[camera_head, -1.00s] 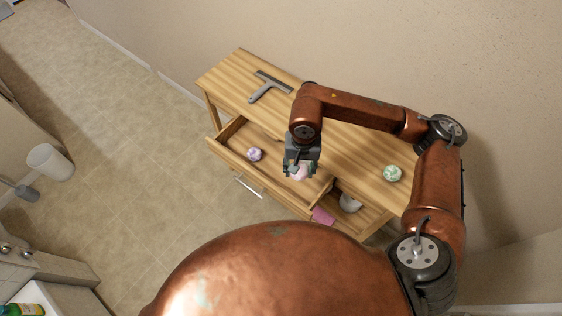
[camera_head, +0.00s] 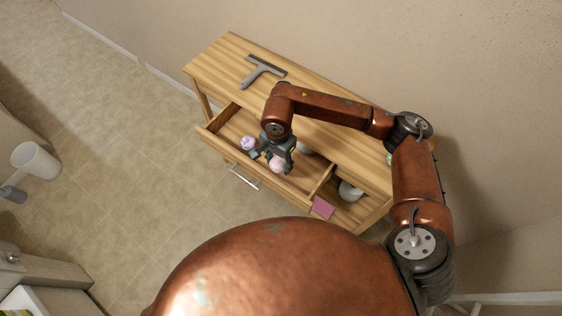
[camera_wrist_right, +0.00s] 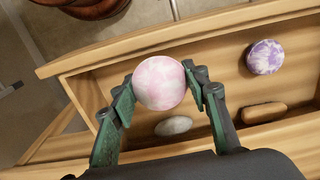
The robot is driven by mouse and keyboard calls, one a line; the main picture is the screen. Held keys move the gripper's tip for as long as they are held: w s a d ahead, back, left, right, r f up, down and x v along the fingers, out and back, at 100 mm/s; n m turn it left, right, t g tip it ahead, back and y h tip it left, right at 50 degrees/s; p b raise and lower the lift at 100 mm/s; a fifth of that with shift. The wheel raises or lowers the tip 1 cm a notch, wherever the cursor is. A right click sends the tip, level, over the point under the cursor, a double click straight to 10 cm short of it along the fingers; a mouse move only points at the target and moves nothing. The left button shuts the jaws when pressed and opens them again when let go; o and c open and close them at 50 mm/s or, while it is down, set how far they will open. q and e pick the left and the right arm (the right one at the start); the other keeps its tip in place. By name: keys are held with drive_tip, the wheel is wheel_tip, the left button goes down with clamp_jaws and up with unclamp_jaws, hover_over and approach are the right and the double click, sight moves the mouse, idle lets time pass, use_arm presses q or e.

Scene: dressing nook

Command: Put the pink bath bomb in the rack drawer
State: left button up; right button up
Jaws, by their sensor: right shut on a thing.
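My right gripper (camera_head: 277,160) is shut on the pink bath bomb (camera_head: 278,164), a pink and white ball. In the right wrist view the pink bath bomb (camera_wrist_right: 159,83) sits between the two green-padded fingers. The gripper holds it above the open rack drawer (camera_wrist_right: 110,51), which is pulled out from the wooden rack. A purple and white ball (camera_wrist_right: 265,57) lies in the drawer, and it shows in the head view (camera_head: 248,143) left of the gripper. A grey-white oval thing and a brown oblong block (camera_wrist_right: 264,112) also lie in the drawer. My left gripper is not in view.
A grey squeegee (camera_head: 262,72) lies on the rack top. A pink cloth-like square (camera_head: 323,207) and a white rounded thing (camera_head: 350,191) are in the open space right of the drawer. A green and white ball is mostly hidden behind my right arm.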

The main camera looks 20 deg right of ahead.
drive_tip(key=w+f, duration=0.1)
drive_tip(key=w+d+f, duration=0.1)
drive_tip(key=f, duration=0.1)
drive_tip(key=w+d+f, duration=0.1)
drive_tip(key=f, duration=0.1)
drive_tip(key=shift+w+f, duration=0.25)
drive_tip(key=shift+w, duration=0.1)
drive_tip(key=shift+w+d+f, duration=0.1)
drive_tip(key=shift+f, duration=1.5)
drive_tip(key=shift+f+b, duration=0.15)
drive_tip(key=shift+b, duration=0.2)
drive_tip(key=o, duration=1.2)
drive_tip(key=shift+o, duration=0.2)
wheel_tip(320, 180, up, 12)
drive_tip(key=shift+p, duration=0.35)
